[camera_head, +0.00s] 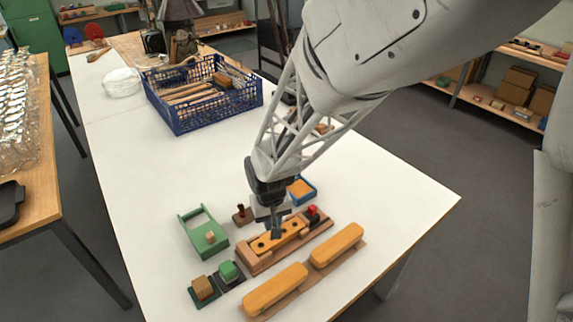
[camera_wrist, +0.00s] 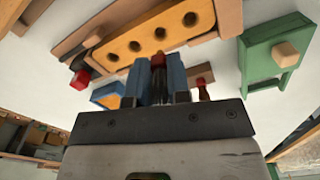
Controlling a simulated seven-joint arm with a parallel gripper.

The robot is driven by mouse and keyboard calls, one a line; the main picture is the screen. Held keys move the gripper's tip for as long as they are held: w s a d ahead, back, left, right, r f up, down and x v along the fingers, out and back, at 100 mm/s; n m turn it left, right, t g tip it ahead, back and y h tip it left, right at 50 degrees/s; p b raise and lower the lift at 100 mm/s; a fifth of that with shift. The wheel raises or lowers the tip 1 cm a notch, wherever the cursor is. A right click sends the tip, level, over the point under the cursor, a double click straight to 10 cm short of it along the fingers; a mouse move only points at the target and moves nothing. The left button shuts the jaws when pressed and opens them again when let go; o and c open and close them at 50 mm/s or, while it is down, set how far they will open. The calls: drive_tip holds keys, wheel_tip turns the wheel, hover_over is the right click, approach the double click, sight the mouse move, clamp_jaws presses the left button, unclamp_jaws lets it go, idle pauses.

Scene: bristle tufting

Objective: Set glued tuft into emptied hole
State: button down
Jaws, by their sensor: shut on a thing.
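The yellow-orange block (camera_head: 292,234) lies in a wooden holder (camera_head: 247,262). In the wrist view, the block (camera_wrist: 173,29) shows several round dark holes in a row, and they look open. My gripper (camera_head: 275,230) is over the block, pointing down. In the wrist view, my gripper (camera_wrist: 159,78) has blue fingers shut on a dark tuft with a red-brown end (camera_wrist: 158,62). The tuft's end appears just beside the row of holes. I cannot tell its height above the block. In the head view the gripper hides the tuft and part of the block.
A red-topped dark piece (camera_head: 313,212) is at the holder's right end. A brown stand (camera_head: 241,215), a green frame (camera_head: 196,238) and a blue tray (camera_head: 302,188) surround it. Two orange bars (camera_head: 275,288) lie in front. A blue crate (camera_head: 180,125) stands behind; the right tabletop is clear.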

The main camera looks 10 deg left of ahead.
drive_tip(key=shift+f, duration=1.4)
drive_tip(key=shift+f, duration=0.9)
idle(2.4)
drive_tip(key=c, duration=0.6)
unclamp_jaws()
drive_tip(key=shift+r, duration=0.1)
drive_tip(key=shift+r, duration=3.4)
